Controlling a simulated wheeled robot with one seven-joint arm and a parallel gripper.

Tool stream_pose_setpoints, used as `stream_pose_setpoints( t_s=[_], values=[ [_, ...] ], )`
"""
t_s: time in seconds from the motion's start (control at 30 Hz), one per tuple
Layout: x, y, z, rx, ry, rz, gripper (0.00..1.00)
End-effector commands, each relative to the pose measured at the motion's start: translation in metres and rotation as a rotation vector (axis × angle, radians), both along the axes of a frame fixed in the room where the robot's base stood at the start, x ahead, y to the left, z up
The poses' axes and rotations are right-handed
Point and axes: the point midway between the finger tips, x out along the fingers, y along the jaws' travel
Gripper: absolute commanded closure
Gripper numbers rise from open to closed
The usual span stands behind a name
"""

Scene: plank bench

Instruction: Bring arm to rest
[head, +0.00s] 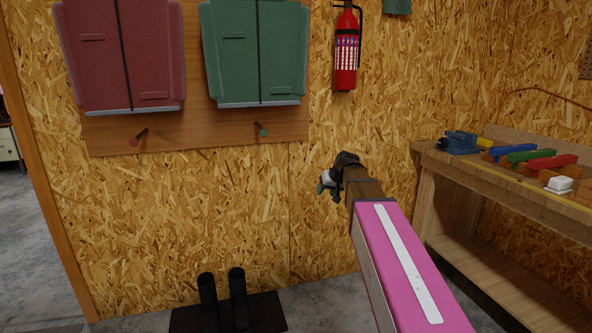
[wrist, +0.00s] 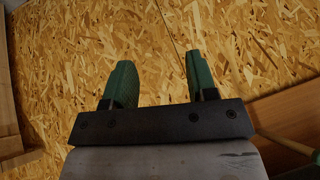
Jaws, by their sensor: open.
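My arm reaches out from the lower right in the head view, its pink link leading to a brown section. My gripper (head: 326,183) is at its far end, in front of the chipboard wall and below the hanging vests. In the wrist view my gripper (wrist: 160,80) shows two green fingers standing wide apart. Nothing is between them, only the chipboard wall behind.
A red vest (head: 122,55) and a green vest (head: 255,52) hang on a board with pegs. A fire extinguisher (head: 346,50) hangs beside them. A workbench (head: 500,175) with several tools stands at the right. Black boots (head: 238,295) stand on a floor mat (head: 270,312).

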Motion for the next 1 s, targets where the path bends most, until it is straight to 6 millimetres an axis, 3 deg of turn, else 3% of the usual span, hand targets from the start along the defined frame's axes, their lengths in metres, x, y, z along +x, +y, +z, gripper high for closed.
stream_pose_setpoints(
  t_s=[0.03,0.2,0.4,0.6,0.8,1.0],
  values=[
    [-0.018,-0.004,-0.025,-0.016,0.036,-0.012,0.48],
    [-0.064,-0.019,-0.093,-0.074,0.146,-0.055,0.48],
    [-0.126,-0.036,-0.163,-0.148,0.271,-0.104,0.48],
    [-0.192,-0.053,-0.22,-0.226,0.39,-0.147,0.48],
    [-0.24,-0.065,-0.255,-0.286,0.471,-0.177,0.48],
    [-0.257,-0.069,-0.266,-0.31,0.5,-0.187,0.48]
  ],
)
